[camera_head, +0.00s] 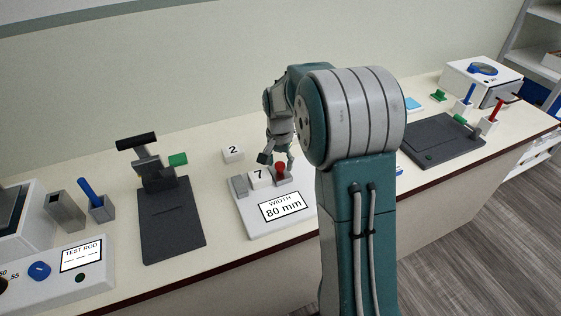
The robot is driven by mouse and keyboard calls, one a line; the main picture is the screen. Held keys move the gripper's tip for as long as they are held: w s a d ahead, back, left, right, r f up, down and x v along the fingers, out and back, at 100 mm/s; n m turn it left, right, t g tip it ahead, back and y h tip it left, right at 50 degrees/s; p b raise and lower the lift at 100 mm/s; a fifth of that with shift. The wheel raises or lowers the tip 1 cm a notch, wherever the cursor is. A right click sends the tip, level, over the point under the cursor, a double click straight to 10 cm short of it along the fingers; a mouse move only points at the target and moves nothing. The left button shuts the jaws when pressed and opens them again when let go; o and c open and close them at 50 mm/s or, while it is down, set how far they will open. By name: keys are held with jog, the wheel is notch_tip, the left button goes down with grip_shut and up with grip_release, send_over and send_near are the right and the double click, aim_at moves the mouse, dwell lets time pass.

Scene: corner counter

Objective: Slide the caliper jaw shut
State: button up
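The caliper is a pale flat base (252,222) with a display reading "WIDTH 80 mm" (283,206). A grey fixed jaw (239,186) stands at its left. The sliding jaw (283,179) is grey with a red knob (280,168) on top. A white block marked 7 (260,178) sits between the two jaws. My gripper (277,160) points down at the red knob, its fingers apart to either side of and just above the knob. Whether a finger touches the knob cannot be told. My arm hides the base's right end.
A white block marked 2 (233,154) stands behind the caliper. A dark plate with a black-handled clamp (172,222) is to the left, near a test-rod panel (60,275). Another dark plate (440,140) and coloured tools are at the right. The counter's front edge is close.

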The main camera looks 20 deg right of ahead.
aim_at(280, 164)
jog(key=shift+r, duration=0.1)
notch_tip(280, 164, up, 12)
dwell(0.7)
dwell(1.0)
jog(key=s+a+r+n+t, duration=0.1)
jog(key=s+a+r+n, duration=0.15)
jog(key=s, duration=0.35)
jog(key=s+a+r+n+t, duration=0.2)
jog(key=s+a+r, duration=0.1)
jog(key=s, duration=0.4)
jog(key=s+a+f+n+t, duration=0.1)
jog(key=s+a+n, duration=0.1)
jog(key=s, duration=0.4)
jog(key=s+a+f+n+t, duration=0.1)
jog(key=s+a+n, duration=0.1)
jog(key=s, duration=0.5)
jog(key=shift+s+f+t, duration=0.2)
jog(key=shift+f+t, duration=0.1)
jog(key=shift+f, duration=0.1)
jog(key=shift+n, duration=0.25)
